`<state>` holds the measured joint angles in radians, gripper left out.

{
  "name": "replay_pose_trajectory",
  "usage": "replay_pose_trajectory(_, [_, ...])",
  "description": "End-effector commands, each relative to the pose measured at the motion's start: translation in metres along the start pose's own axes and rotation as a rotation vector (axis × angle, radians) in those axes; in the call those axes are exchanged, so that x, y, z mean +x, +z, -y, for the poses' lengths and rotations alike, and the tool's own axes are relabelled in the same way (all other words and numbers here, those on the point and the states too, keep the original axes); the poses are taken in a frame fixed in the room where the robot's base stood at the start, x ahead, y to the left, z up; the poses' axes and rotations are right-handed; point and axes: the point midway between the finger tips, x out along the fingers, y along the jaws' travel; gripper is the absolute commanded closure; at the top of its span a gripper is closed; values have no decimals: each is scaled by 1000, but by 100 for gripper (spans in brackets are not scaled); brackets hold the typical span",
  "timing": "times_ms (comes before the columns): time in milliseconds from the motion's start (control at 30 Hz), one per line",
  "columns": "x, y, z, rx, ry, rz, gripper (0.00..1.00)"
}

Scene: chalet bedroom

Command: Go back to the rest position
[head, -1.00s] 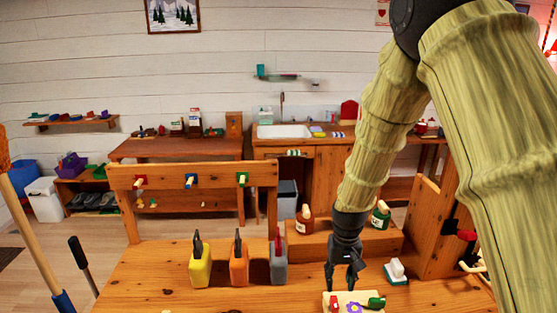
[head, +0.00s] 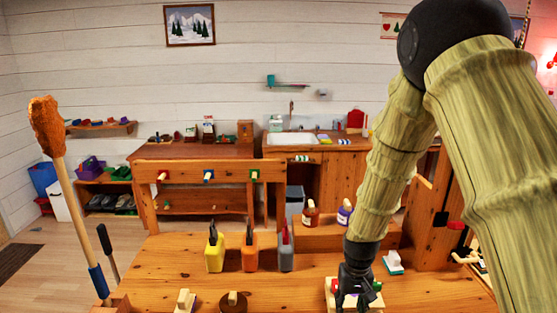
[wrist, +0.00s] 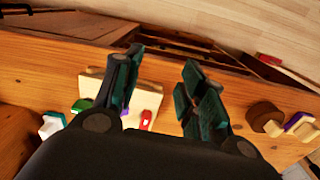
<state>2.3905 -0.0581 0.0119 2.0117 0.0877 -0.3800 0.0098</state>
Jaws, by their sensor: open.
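My gripper (head: 357,299) hangs at the end of my arm, pointing down, low over the wooden table (head: 190,275). In the wrist view its two dark fingers (wrist: 158,92) stand apart with nothing between them. A pale board (head: 331,282) with small coloured pieces is just behind and beneath the gripper, which partly hides it. In the wrist view the board (wrist: 152,98) shows between and beside the fingers, with a red piece (wrist: 147,119) on it. I cannot tell whether a finger touches the board.
Yellow (head: 214,256), orange (head: 249,259) and grey (head: 286,258) holders with tools stand left. A white-handled brush (head: 393,263) lies right of the gripper. Long handles (head: 75,210) rise at left. My arm covers the right side.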

Motion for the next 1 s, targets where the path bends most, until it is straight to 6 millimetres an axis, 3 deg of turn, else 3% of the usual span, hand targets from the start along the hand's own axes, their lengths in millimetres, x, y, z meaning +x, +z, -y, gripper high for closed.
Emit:
replay_pose_trajectory(267, [58, 33, -9, 1, 3, 5, 59])
replay_pose_trajectory(467, [121, 78, -18, 0, 5, 9, 59])
replay_pose_trajectory(700, [200, 161, -29, -3, 5, 10, 59])
replay_pose_trajectory(1000, [262, 275, -40, -6, -1, 10, 59])
